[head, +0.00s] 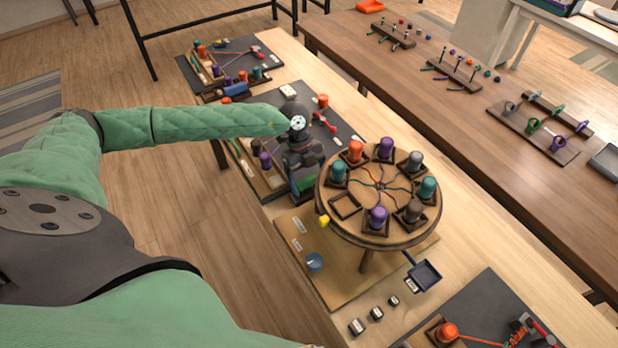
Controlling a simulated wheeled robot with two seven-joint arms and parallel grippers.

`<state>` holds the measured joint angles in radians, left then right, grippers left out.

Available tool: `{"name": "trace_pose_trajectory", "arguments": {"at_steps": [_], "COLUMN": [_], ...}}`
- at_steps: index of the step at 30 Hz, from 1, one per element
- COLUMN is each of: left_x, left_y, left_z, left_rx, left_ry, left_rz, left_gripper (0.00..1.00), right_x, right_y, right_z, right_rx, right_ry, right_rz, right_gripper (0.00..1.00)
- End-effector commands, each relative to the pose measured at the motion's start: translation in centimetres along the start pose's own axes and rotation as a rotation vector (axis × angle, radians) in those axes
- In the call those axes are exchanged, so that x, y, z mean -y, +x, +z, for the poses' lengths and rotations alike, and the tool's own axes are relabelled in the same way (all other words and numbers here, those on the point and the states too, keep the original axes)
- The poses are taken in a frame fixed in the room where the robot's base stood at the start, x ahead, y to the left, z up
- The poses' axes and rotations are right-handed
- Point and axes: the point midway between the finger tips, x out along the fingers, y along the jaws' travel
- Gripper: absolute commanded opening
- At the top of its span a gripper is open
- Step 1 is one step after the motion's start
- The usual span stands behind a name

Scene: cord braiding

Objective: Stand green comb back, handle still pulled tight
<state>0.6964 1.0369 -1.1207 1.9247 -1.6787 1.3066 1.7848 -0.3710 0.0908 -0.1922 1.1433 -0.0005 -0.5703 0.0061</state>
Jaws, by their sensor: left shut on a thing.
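My left gripper (303,168) is shut at the left edge of the round wooden braiding disc (394,241), pointing down. What it grips is mostly hidden by the wrist. A small green patch (304,184) shows at its fingers; I cannot tell whether this is the green comb. The disc carries several upright bobbins, including an orange one (355,151) and a teal one (427,188). Coloured cords run from them to the middle. One square holder (345,205) at the front left is empty. No pulled handle can be made out. My right gripper is out of view.
Dark mats with bobbins lie behind and at the front right. A brown table (450,130) with racks stands beyond.

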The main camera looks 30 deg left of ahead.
Motion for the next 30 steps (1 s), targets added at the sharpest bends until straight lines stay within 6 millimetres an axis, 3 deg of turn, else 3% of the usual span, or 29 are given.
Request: {"name": "trace_pose_trajectory", "arguments": {"at_steps": [30], "left_x": [0.0], "left_y": [1.5], "left_z": [0.6], "left_rx": [0.0], "left_ry": [0.0], "left_rz": [0.0], "left_gripper": [0.59], "right_x": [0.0], "right_y": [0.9], "right_z": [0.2], "right_rx": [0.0], "right_ry": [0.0], "right_rz": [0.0], "right_gripper": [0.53]}}
